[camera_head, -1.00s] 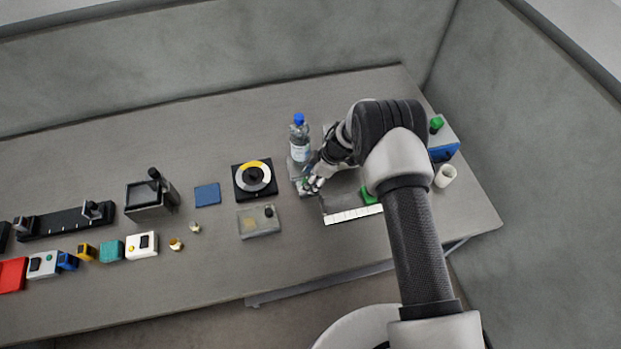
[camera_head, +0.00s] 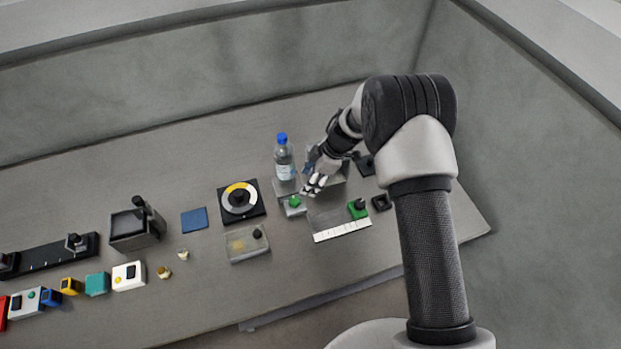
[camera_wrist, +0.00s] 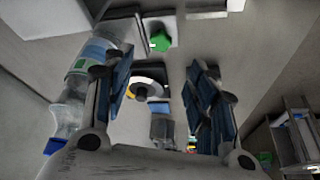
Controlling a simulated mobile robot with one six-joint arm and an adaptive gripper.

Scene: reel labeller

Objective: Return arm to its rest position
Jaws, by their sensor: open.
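My gripper (camera_head: 312,186) is above the table at the reel labeller, with its fingers near a green button (camera_head: 294,202) on a small grey block. In the wrist view the fingers of my gripper (camera_wrist: 162,85) stand apart with nothing held between them. The bottle (camera_head: 284,158) with a blue cap stands upright just left of the gripper. It also shows in the wrist view (camera_wrist: 75,100), left of the fingers. The green button (camera_wrist: 160,42) shows there beyond the fingertips. My arm hides part of the labeller and the right end of the table.
A black square with a white and yellow ring (camera_head: 240,199), a clear tray (camera_head: 246,243) and a blue square (camera_head: 194,220) lie left of the bottle. Several coloured boxes (camera_head: 128,275) line the front left. A green part (camera_head: 357,208) sits by a white strip (camera_head: 342,231). Walls enclose the back and right.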

